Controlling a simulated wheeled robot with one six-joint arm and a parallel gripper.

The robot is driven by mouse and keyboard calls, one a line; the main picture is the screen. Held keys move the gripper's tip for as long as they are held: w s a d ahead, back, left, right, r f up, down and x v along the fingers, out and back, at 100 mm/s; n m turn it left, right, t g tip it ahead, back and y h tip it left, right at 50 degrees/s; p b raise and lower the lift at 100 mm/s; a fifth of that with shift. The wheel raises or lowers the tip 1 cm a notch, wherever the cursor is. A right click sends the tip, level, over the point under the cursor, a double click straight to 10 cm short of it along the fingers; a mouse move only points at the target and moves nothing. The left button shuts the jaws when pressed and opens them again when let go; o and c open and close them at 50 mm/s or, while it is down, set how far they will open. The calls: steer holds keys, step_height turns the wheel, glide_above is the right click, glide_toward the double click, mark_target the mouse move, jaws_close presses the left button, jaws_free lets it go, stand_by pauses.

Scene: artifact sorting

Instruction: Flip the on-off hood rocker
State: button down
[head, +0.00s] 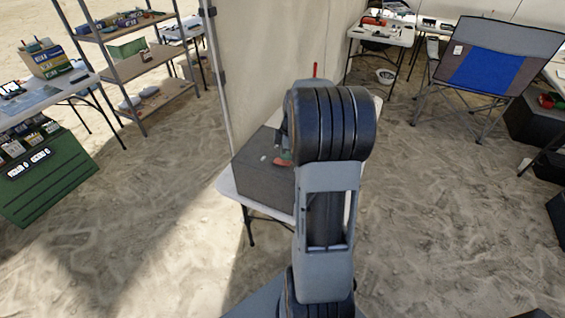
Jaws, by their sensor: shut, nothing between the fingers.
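My gripper's fingers are hidden behind my arm.
A tan tent wall and pole (218,80) stand behind the table's left side. Shelves (140,70) and a green case (45,175) are at left. A blue folding chair (490,65) and a back table (385,35) are at right.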

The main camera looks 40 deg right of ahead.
mark_target(287, 162)
steer(key=shift+f+b, duration=0.6)
steer(key=shift+f, duration=0.2)
steer(key=shift+r, duration=0.1)
steer(key=shift+r+p, duration=2.45)
steer(key=shift+r, duration=1.05)
